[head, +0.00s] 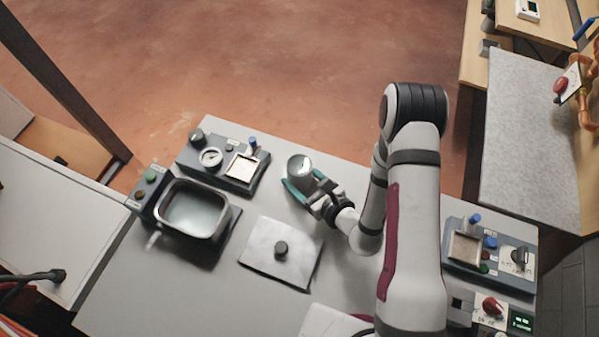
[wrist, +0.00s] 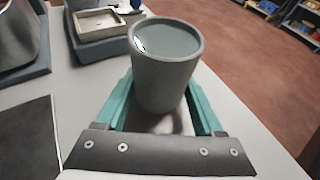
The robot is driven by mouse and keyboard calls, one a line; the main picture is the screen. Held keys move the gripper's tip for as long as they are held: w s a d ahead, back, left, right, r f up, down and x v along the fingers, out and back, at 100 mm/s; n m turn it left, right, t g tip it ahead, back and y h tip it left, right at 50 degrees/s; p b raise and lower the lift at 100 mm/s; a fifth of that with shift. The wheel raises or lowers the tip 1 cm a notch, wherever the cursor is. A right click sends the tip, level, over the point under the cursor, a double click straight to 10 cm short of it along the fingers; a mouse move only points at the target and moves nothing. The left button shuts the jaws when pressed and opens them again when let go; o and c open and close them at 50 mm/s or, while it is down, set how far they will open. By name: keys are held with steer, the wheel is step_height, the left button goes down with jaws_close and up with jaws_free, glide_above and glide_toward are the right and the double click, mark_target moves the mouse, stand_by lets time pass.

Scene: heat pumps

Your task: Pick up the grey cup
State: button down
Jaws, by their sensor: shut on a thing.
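The grey cup (head: 300,168) is near the far edge of the grey table, right of a dark control panel. In the wrist view the grey cup (wrist: 166,72) stands upright between the teal fingers, with a smooth grey-green surface inside its rim. My gripper (head: 299,189) is shut on the cup, one finger on each side. In the wrist view my gripper (wrist: 163,105) reaches the lower part of the cup. The cup's base is partly hidden, and I cannot tell whether it touches the table.
A dark panel (head: 188,160) with a gauge stands left of the cup. A metal basin (head: 193,210) is farther left. A flat grey plate with a black knob (head: 281,249) lies in front. Another control panel (head: 462,275) is at the right. Bare table (head: 215,300) lies at the front left.

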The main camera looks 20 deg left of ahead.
mark_target(308, 176)
steer(key=shift+r, duration=0.15)
steer(key=shift+r, duration=1.95)
steer(key=w+d+r, duration=0.1)
steer(key=d+r, duration=0.6)
steer(key=d, duration=0.4)
steer(key=shift+w+d, duration=0.15)
steer(key=shift+d, duration=0.1)
